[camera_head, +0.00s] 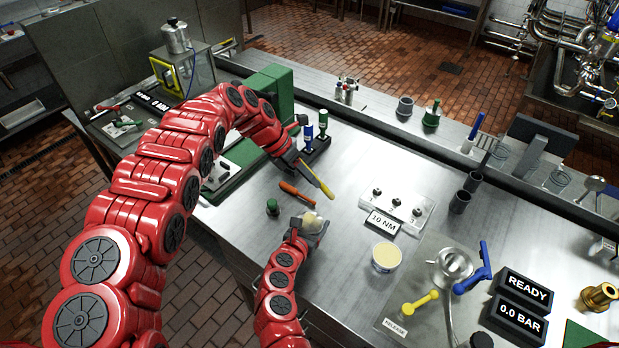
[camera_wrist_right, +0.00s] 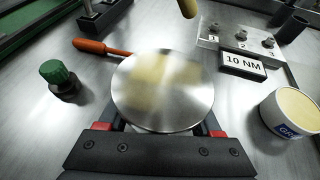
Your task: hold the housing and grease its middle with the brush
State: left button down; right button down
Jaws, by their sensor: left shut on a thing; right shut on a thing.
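My left gripper (camera_head: 297,160) is shut on the brush (camera_head: 319,181), a slim yellow tool pointing down and to the right. The brush's yellow end also shows at the top of the right wrist view (camera_wrist_right: 188,8), apart from the housing. My right gripper (camera_head: 304,234) is shut on the housing (camera_head: 313,220). In the right wrist view the housing (camera_wrist_right: 190,105) is a round, shiny metal disc facing up. It has pale yellow patches across its middle; I cannot tell whether they are grease or reflection. The grease tub (camera_head: 386,257) stands open to the right.
A plate with three knobs (camera_head: 397,208) and a 10 NM sign is behind the tub. A metal tray (camera_head: 428,290) with valves is at right.

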pick_arm(q)
jog(key=shift+r, duration=2.95)
jog(key=shift+r, duration=1.45)
jog(key=shift+a, duration=0.1)
jog(key=shift+a+r, duration=0.1)
jog(key=shift+a, duration=0.2)
jog(key=s+a+r, duration=0.3)
jog(key=s, duration=0.1)
jog(key=f, duration=0.5)
jog(key=shift+s+a, duration=0.2)
jog(key=shift+s, duration=0.05)
